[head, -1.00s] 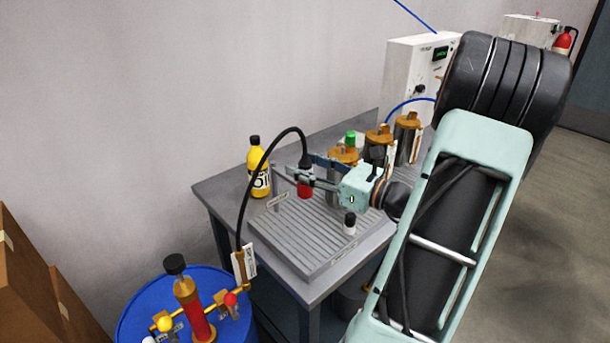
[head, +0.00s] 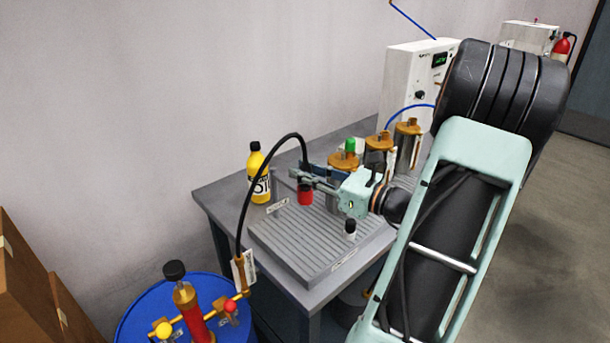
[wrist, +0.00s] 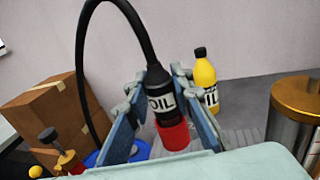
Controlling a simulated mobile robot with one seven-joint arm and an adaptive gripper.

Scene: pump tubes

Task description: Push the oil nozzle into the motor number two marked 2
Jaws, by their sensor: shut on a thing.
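The oil nozzle (wrist: 161,92) is black with an "OIL" label and a red end, and a black hose arcs from its top. My gripper (wrist: 165,107) is shut on it. In the head view my gripper (head: 318,181) holds the nozzle above the grey grooved tray, with its red end (head: 305,196) hanging down. Several motors with brass tops stand at the back right of the table, among them a near one (head: 343,168) partly behind my gripper. One motor (wrist: 297,110) shows at the right of the wrist view. I cannot read a number 2 on any motor.
A yellow oil bottle (head: 259,174) stands at the table's left back. A blue drum (head: 140,322) with a pump and the hose is front left. A white instrument box (head: 405,80) stands behind.

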